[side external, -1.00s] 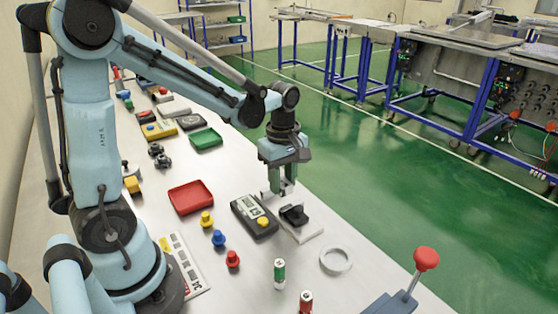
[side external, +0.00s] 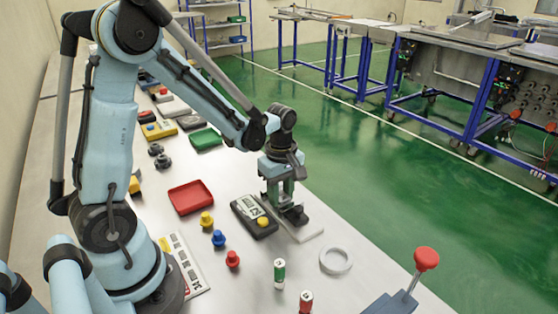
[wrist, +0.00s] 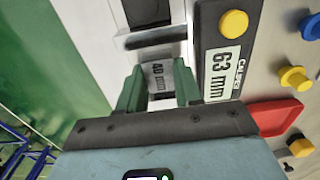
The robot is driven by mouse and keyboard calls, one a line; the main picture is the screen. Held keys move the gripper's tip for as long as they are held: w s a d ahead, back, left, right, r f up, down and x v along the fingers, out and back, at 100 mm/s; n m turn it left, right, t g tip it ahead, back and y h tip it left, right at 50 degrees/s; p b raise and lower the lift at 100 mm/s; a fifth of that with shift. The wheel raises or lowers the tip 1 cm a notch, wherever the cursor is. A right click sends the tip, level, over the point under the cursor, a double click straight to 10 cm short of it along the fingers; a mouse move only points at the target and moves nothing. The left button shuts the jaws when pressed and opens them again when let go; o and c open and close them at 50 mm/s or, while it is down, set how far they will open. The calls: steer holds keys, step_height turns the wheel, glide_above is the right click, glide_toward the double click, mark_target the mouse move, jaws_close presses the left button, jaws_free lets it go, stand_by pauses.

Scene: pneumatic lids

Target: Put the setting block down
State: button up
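The setting block (wrist: 158,72) is a small grey block marked "40 mm" between my gripper's fingertips in the wrist view. My gripper (wrist: 160,90) appears shut on it, a green finger on each side. In the side view, my gripper (side external: 278,205) points down, low over the bench, between the black display unit and the black fixture. The fingers hide most of the block there, and I cannot tell whether its underside touches a surface.
The display unit (side external: 247,212) reads about "63 mm" in the wrist view and has a yellow button. A pale plate (side external: 305,235) carries a black fixture (side external: 296,215). A red tray (side external: 190,197), coloured knobs and a grey ring (side external: 336,261) stand nearby.

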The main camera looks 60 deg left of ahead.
mark_target(281, 196)
steer(key=o, duration=0.4)
steer(key=shift+r, duration=0.15)
step_height(281, 196, up, 12)
steer(key=s+d+m+t, duration=0.6)
steer(key=m+t, duration=0.1)
steer(key=m, duration=1.1)
